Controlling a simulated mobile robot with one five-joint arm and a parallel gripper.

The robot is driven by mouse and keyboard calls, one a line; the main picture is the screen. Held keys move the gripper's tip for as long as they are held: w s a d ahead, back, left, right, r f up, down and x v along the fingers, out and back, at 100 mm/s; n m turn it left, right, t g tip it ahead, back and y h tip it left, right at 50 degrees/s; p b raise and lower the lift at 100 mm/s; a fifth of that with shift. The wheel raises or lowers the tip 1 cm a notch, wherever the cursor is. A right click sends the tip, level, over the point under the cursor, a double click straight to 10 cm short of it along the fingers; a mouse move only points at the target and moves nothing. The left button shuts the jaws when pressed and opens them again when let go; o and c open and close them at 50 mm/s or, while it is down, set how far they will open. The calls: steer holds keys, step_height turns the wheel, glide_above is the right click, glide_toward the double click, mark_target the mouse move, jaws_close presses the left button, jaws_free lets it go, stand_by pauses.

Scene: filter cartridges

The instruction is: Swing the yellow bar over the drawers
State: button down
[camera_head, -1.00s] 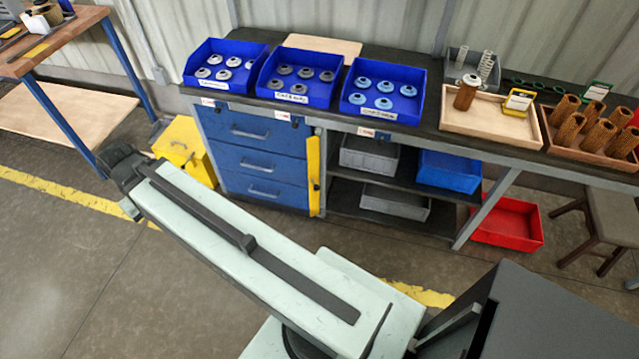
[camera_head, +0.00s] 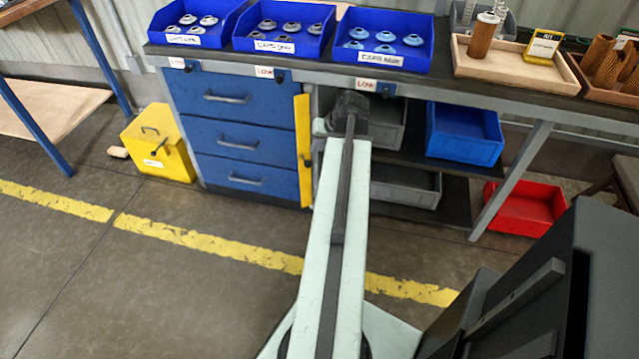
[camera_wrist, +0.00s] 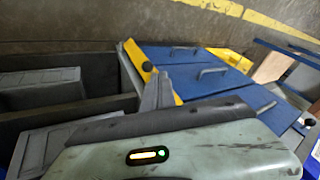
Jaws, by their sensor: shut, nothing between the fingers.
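The yellow bar (camera_head: 303,150) stands upright along the right edge of the blue drawer unit (camera_head: 215,130), beside the drawer fronts and not across them. In the wrist view the yellow bar (camera_wrist: 136,55) shows a black knob on its face, and the blue drawers (camera_wrist: 220,92) lie to its right. The drawers look shut. My gripper (camera_wrist: 157,82) is shut and empty; its grey fingers overlap the lower part of the bar in the wrist view. I cannot tell whether they touch it. In the head view my forearm ends just right of the bar and hides the fingers.
A dark shelf with grey bins (camera_head: 408,187) and a blue bin (camera_head: 463,133) lies right of the drawers. Blue trays (camera_head: 375,40) stand on the bench above. A yellow box (camera_head: 157,145) stands on the floor at left, a red bin (camera_head: 523,208) at right. Floor before the drawers is clear.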

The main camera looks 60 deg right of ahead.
mark_target(308, 166)
steer(key=s+d+f+m+h+b, duration=0.1)
steer(key=s+d+f+b, duration=0.15)
steer(key=s+d, duration=0.4)
steer(key=w+a+f+b, duration=0.1)
steer(key=w+f+b, duration=0.7)
steer(key=f, duration=0.1)
steer(key=shift+w+a+f+t, duration=0.15)
steer(key=shift+w+a+t, duration=0.15)
steer(key=shift+w+a, duration=0.1)
steer(key=shift+d, duration=0.15)
